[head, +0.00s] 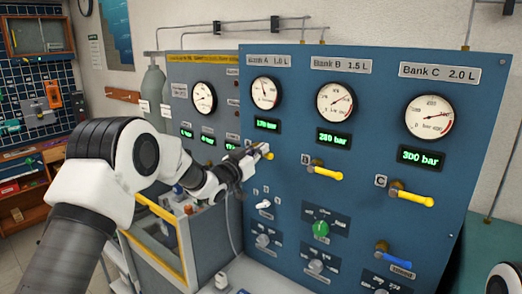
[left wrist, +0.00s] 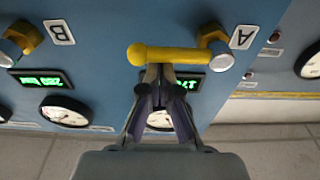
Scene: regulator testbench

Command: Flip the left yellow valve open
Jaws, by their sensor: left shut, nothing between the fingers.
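The left yellow valve, marked A, is mostly hidden behind my left gripper in the head view, with only its yellow end (head: 269,155) showing. In the left wrist view, which is upside down, its yellow lever (left wrist: 175,55) lies level across the picture, with a round tip at the left and its pivot at the right. My left gripper (head: 262,150) is shut and empty. Its fingertips in the left wrist view (left wrist: 160,73) are close together at the lever's edge, near its middle. I cannot tell if they touch it. My right gripper is not in view.
Yellow valves B (head: 325,172) and C (head: 411,197) stand to the right on the blue panel (head: 300,130), both levers pointing right. A blue lever (head: 394,257), a green knob (head: 321,229) and grey knobs sit lower. Gauges are above. A yellow-edged bench (head: 160,212) stands at the left.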

